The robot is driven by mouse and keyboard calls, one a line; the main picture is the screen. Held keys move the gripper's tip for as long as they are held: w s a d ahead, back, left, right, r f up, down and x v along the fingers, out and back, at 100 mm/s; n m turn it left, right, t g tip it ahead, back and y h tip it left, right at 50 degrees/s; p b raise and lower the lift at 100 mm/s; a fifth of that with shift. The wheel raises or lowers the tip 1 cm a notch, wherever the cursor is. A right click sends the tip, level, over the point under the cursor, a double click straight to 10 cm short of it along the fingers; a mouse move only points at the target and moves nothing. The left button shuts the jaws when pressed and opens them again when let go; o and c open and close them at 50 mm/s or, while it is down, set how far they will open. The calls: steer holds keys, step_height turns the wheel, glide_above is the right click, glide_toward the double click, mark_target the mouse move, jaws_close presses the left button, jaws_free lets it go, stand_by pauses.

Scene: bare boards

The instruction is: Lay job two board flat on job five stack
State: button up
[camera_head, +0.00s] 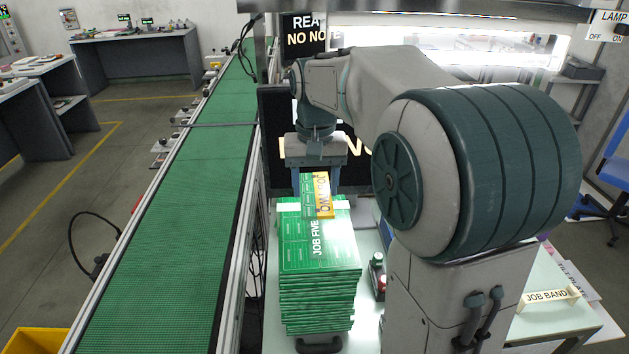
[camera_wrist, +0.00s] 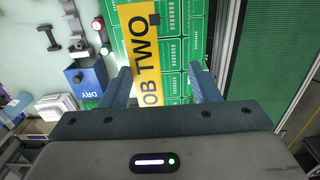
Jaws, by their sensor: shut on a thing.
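My gripper (camera_head: 316,190) is shut on the job two board (camera_head: 309,187), a small green board with a yellow band lettered JOB TWO. In the wrist view the yellow band (camera_wrist: 147,60) lies between the two fingers (camera_wrist: 160,72), and its near end is hidden by my gripper's body. The job five stack (camera_head: 318,255) is a tall pile of green boards with a white JOB FIVE label on top. The held board is over the far part of the stack. I cannot tell whether it touches the top.
A green conveyor (camera_head: 190,190) runs along the left of the stack. A small dark and red container (camera_head: 377,275) stands right of it. A JOB BAND sign (camera_head: 550,297) stands on the pale table at right. A blue box lettered DRY (camera_wrist: 87,79) shows in the wrist view.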

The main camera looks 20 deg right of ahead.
steer(key=shift+f+b, duration=2.85)
steer(key=shift+f, duration=1.3)
steer(key=shift+f, duration=0.4)
steer(key=o, duration=1.1)
step_height(320, 180, up, 14)
steer(key=shift+f, duration=0.1)
steer(key=shift+r, duration=0.2)
step_height(320, 180, up, 14)
steer(key=f+p, duration=0.1)
steer(key=p, duration=0.1)
glide_above(315, 228)
steer(key=shift+r, duration=0.25)
